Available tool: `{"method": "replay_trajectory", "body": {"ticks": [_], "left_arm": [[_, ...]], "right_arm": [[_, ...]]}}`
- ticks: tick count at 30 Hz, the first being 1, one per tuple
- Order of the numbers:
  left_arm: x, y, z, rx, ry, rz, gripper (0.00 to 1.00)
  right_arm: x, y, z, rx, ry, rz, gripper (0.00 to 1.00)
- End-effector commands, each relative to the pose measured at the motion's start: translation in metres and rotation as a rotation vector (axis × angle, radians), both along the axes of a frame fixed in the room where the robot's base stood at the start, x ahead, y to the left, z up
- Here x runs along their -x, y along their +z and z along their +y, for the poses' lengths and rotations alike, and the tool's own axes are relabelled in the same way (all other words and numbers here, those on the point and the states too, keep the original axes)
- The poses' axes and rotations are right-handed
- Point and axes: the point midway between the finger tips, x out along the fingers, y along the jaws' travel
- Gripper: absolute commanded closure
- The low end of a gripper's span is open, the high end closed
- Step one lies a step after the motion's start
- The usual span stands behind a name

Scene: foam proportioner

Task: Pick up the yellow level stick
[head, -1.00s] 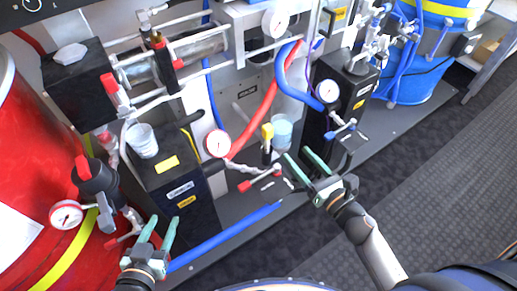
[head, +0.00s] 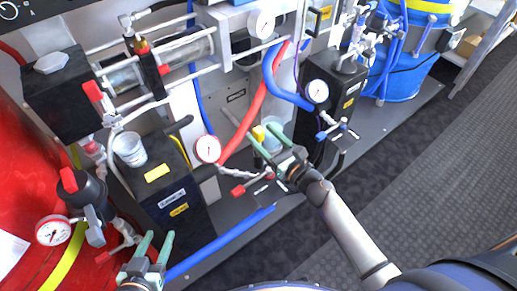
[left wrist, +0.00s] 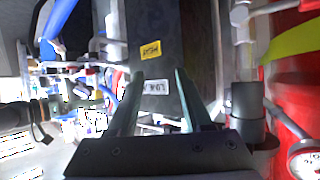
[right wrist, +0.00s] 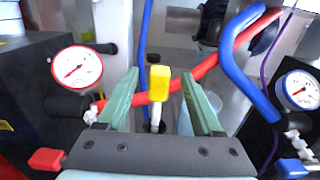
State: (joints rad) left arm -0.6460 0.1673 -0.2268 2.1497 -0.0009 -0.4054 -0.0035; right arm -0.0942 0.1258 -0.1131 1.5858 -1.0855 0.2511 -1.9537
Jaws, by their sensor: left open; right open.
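The yellow level stick (right wrist: 160,84) stands upright in the right wrist view, its yellow block head on a pale shaft. It shows between the two green fingers of my right gripper (right wrist: 160,95), which is open and apart from it. In the head view the stick's yellow top (head: 258,133) is partly hidden behind my right gripper (head: 262,140). My left gripper (head: 157,241) is open and empty at the lower left, in front of the black tank; in the left wrist view its fingers (left wrist: 158,85) point at that tank's labels.
A clear cup (head: 277,128) stands right behind the right gripper. A white-faced gauge (head: 208,149), red-handled valve (head: 240,190), red hose (head: 243,132) and blue hose (head: 277,85) crowd around. A black tank (head: 165,200) and red tank (head: 20,165) stand left. Floor at right is clear.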

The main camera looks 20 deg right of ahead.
Motion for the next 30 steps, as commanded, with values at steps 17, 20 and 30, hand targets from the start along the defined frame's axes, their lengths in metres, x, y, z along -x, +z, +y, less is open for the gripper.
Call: {"method": "replay_trajectory", "body": {"ticks": [17, 20, 30], "left_arm": [[-0.006, 0.012, 0.000, 0.002, -0.001, -0.044, 0.50], [-0.006, 0.012, 0.001, 0.001, -0.001, -0.043, 0.50], [-0.006, 0.011, 0.001, 0.000, -0.002, -0.042, 0.50]], "right_arm": [[-0.024, -0.001, 0.009, -0.001, 0.000, 0.000, 0.44], [-0.024, -0.001, 0.009, -0.001, 0.000, 0.000, 0.55], [-0.023, -0.001, 0.009, -0.001, 0.000, 0.000, 0.93]]}}
